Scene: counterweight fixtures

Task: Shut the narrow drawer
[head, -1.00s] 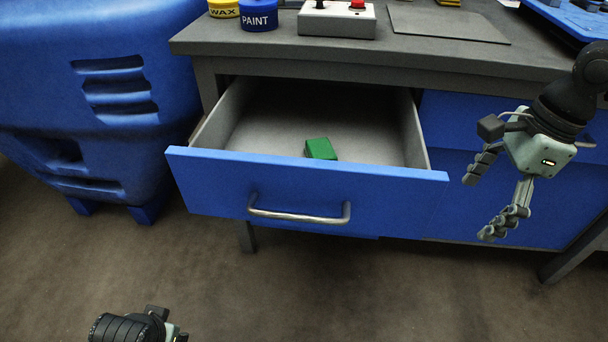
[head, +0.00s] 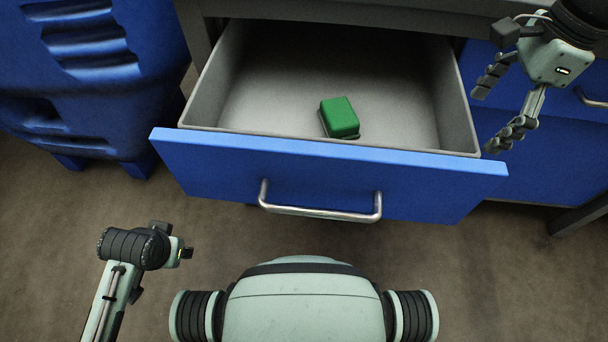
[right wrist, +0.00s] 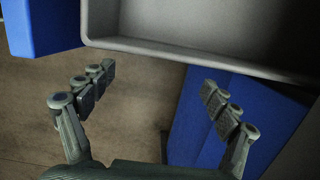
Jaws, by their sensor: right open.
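The drawer with a blue front (head: 320,173) and a silver bar handle (head: 320,213) stands pulled out from the workbench. A green block (head: 339,117) lies on its grey floor. My right gripper (head: 490,120) is open and empty, just right of the drawer's right side. In the right wrist view the drawer's grey wall (right wrist: 190,45) and blue front (right wrist: 40,25) show beyond the spread fingers (right wrist: 150,100). My left gripper (head: 188,252) is low at the left, apart from the drawer; its fingers are too small and turned to read.
A blue bin (head: 85,60) stands left of the drawer. More blue fronts (head: 555,150) of the workbench lie at the right, one with a handle (head: 592,98). The brown floor (head: 480,270) in front of the drawer is clear apart from my own body.

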